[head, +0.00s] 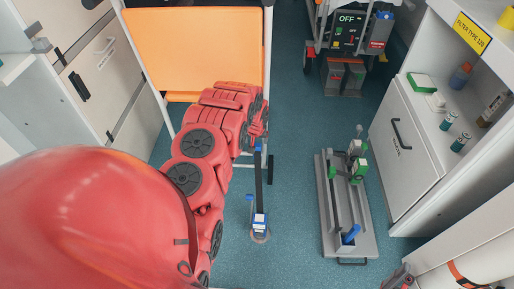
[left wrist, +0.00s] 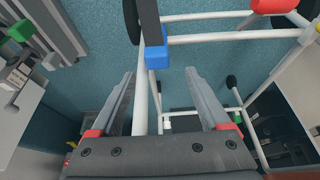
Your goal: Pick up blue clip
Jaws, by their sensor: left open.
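The blue clip (head: 258,147) is a small blue block at the upper end of a dark upright bar in the head view. In the left wrist view the blue clip (left wrist: 156,60) sits just beyond the tips of the fingers, at the end of the dark bar. My left gripper (left wrist: 160,75) is open, with its two grey fingers spread and a white tube showing between them. In the head view my left gripper (head: 260,125) is close above the clip and mostly hidden by my red arm. My right gripper is not in view.
A white tubular frame with an orange panel (head: 200,45) stands beside my left gripper. A blue-and-white part (head: 260,220) is at the bar's lower end. A grey tray (head: 370,240) with green and blue parts lies to the right, with bare blue floor between.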

